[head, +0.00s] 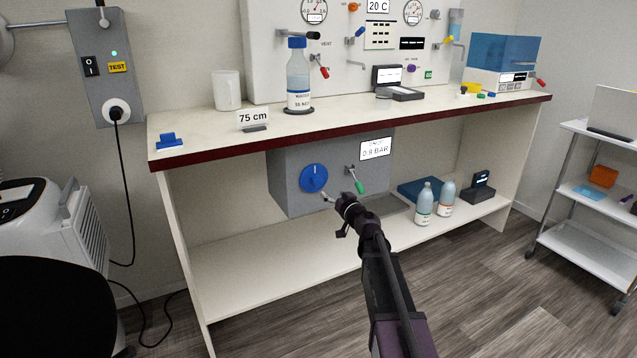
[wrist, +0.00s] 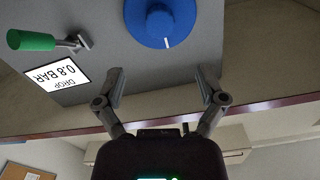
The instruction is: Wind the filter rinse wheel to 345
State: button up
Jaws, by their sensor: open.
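The blue round wheel (head: 314,178) is on the front of a grey box (head: 290,192) under the counter. A short white mark is near the wheel's top edge in the head view. The wheel (wrist: 160,22) also shows at the top of the wrist view, an upside-down view, with the white mark at its lower rim. No numbers around the wheel can be read. My gripper (head: 335,213) is in front of the box, right of and below the wheel. Its fingers (wrist: 160,82) are spread and empty, and the wheel appears beyond their tips, apart from them.
A green-handled lever (head: 358,182) and a "DROP 0.8 BAR" label (head: 375,148) are right of the wheel. The counter edge (head: 350,133) overhangs the box. Two bottles (head: 425,205) stand on the lower shelf to the right. The shelf's left part is clear.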

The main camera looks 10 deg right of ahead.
aim_at(319, 181)
jog(key=x, duration=1)
jog(key=shift+w, duration=0.2)
jog(key=c, duration=1.1)
